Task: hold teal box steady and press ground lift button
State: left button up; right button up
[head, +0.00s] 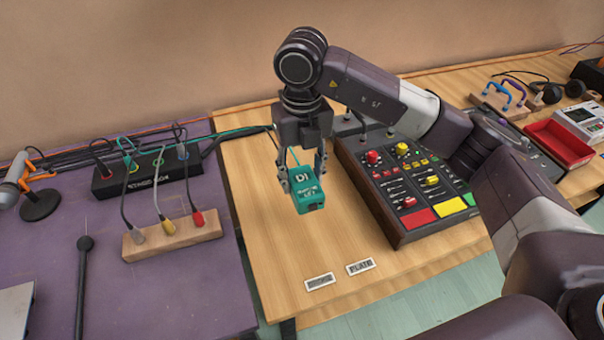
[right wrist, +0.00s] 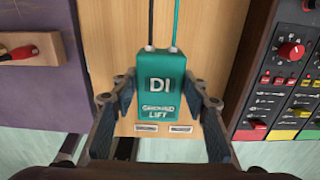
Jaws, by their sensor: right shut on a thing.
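The teal box (head: 308,191) is marked "DI" and "GROUND LIFT" and is over the light wooden table in the head view. My right gripper (head: 303,176) is shut on it, one finger on each side. In the right wrist view the teal box (right wrist: 161,90) sits between the two fingers of the right gripper (right wrist: 163,105), with its lettered face toward the camera. Two cables, one black and one teal, leave its far end. I cannot make out a separate button. Whether the box touches the table is unclear. My left gripper is not in view.
A mixer (head: 402,185) with red, yellow and green pads stands right of the box. Two label plates (head: 320,281) lie near the table's front edge. Left, a purple table holds a black stage box (head: 130,176) and a wooden block with plugs (head: 172,238).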

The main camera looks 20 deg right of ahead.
aim_at(302, 188)
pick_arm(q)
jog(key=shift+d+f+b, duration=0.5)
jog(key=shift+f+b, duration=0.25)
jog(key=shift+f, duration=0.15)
pick_arm(e)
jog(key=shift+f, duration=1.1)
jog(key=shift+f+b, duration=0.55)
jog(key=shift+f, duration=0.2)
jog(key=shift+f+b, duration=0.7)
jog(key=shift+f, duration=0.2)
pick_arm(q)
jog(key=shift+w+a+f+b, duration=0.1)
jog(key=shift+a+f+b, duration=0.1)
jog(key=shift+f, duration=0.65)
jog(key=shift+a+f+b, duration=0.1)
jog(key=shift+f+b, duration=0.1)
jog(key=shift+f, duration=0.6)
pick_arm(e)
jog(key=shift+f, duration=0.55)
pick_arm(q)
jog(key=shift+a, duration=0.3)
